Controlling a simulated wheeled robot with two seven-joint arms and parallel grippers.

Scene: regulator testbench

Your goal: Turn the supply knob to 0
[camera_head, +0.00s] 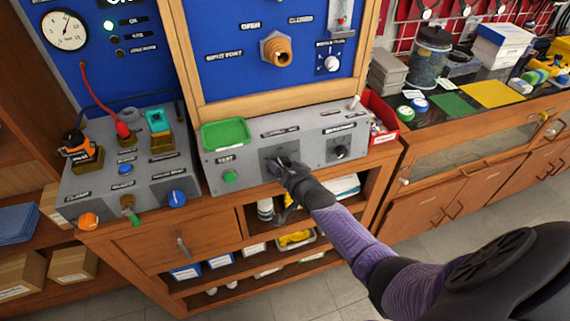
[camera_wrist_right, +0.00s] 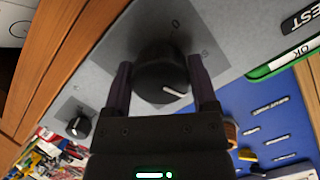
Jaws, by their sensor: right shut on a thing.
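The supply knob (camera_wrist_right: 160,72) is a round black knob on the grey front panel of the console. In the right wrist view its white pointer line points toward the lower right of the picture, away from the 0 mark (camera_wrist_right: 175,22) above it. My right gripper (camera_head: 282,164) is at the console's front and mostly hides this knob in the head view. In the right wrist view the fingers of my right gripper (camera_wrist_right: 159,72) are shut on the knob, one on each side. My left gripper is not in view.
A second black knob (camera_head: 340,152) sits to the right on the same panel, and a green button (camera_head: 229,177) to the left. A green tray (camera_head: 225,134) lies on top of the console. A red bin (camera_head: 383,132) stands at its right end.

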